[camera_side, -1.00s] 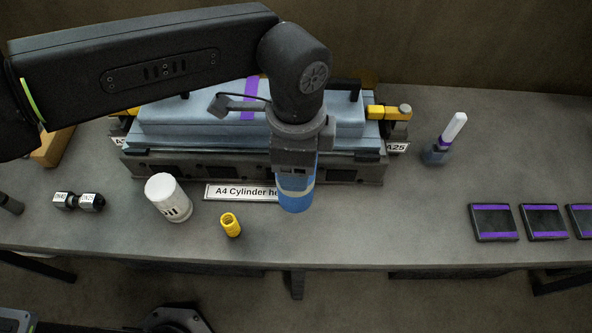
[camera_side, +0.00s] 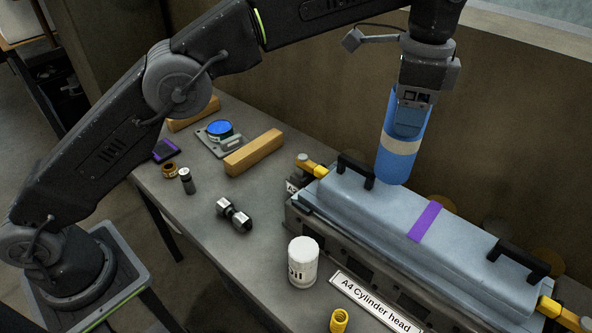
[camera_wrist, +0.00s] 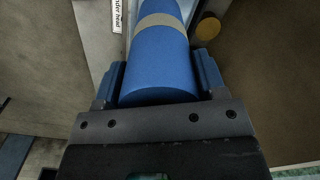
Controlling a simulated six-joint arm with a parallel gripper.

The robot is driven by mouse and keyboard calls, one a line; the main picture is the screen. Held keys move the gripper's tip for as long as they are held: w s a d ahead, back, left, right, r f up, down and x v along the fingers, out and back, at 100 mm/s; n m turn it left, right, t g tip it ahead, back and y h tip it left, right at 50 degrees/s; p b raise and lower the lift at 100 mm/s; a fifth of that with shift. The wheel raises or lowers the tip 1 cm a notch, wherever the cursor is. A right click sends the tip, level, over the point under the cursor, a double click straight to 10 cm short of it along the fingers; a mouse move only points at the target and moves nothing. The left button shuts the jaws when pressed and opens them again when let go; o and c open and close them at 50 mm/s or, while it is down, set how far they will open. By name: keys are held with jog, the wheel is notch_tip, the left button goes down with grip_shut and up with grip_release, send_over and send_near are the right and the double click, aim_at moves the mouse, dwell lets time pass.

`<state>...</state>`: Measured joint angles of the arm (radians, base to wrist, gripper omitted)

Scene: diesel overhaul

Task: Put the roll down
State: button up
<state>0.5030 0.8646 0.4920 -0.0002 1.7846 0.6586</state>
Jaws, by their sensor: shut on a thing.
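The roll (camera_side: 388,164) is a blue cylinder with a beige band. My gripper (camera_side: 408,112) is shut on its upper part and holds it nearly upright, slightly tilted. In the side view its lower end overlaps the light-blue cylinder head cover (camera_side: 400,215), near the left black handle; I cannot tell whether it is above or behind it. In the wrist view the roll (camera_wrist: 160,58) lies between the two blue fingers of my gripper (camera_wrist: 160,80). The far end of the roll is cut off there.
The cover has black handles (camera_side: 517,259) and a purple strap (camera_side: 425,221). A white oil can (camera_side: 302,265), a yellow sleeve (camera_side: 339,320) and a black-and-silver part (camera_side: 235,215) stand in front. A wooden block (camera_side: 254,153) lies left. Bare table (camera_side: 200,215) shows left of these.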

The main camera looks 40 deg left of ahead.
jog(key=w+a+f+n, duration=0.1)
jog(key=w+a+n, duration=0.2)
jog(key=a, duration=0.8)
jog(key=w+a+f+n, duration=0.2)
jog(key=w+a+n, duration=0.1)
jog(key=a, duration=0.8)
jog(key=s+a+f+n, duration=0.3)
jog(key=a+f, duration=0.1)
jog(key=a, duration=0.5)
jog(key=s+a+f+n, duration=0.2)
jog(key=a+f, duration=0.3)
jog(key=a, duration=0.4)
jog(key=w+d+f, duration=0.5)
jog(key=d+f, duration=0.4)
jog(key=f, duration=0.1)
jog(key=shift+w+d+f, duration=0.15)
jog(key=shift+w+f, duration=0.15)
jog(key=shift+f, duration=0.05)
jog(key=shift+f, duration=0.15)
jog(key=o, duration=1.3)
jog(key=shift+c, duration=0.2)
